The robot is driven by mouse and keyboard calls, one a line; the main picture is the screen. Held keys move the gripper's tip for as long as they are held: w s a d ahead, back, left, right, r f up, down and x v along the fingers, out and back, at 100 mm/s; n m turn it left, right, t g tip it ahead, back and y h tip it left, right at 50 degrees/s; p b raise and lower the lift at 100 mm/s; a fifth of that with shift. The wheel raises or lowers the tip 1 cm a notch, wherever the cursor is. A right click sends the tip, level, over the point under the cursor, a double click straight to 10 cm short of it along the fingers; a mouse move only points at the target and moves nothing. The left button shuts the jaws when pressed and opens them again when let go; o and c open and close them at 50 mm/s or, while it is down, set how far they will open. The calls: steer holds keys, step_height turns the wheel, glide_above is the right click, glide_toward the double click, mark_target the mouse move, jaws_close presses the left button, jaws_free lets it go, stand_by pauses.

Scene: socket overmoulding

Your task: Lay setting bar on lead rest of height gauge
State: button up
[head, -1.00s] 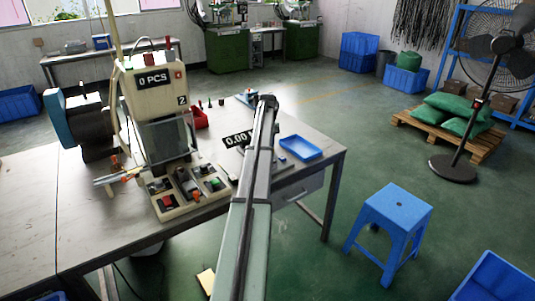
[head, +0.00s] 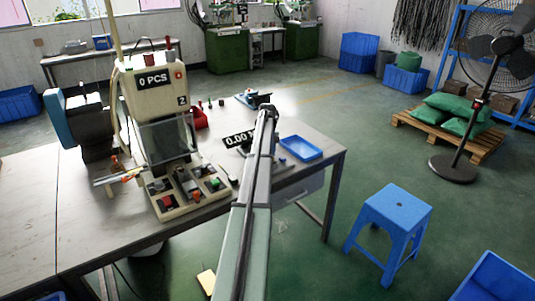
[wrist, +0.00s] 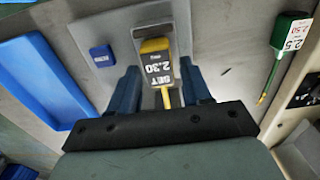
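In the head view my arm hides the bar and most of the height gauge, and a "0.00" readout (head: 238,139) stands left of the arm.
A blue tray (wrist: 38,75) lies left of the plate, and a small blue block (wrist: 102,55) sits on the plate. A green-handled tool labelled 2.50 (wrist: 291,33) lies at the right. The cream machine (head: 160,85) with its button panel stands left of my arm.

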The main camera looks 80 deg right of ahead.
steer(key=shift+o, duration=0.7)
step_height(320, 180, up, 12)
steer(key=shift+r, duration=0.15)
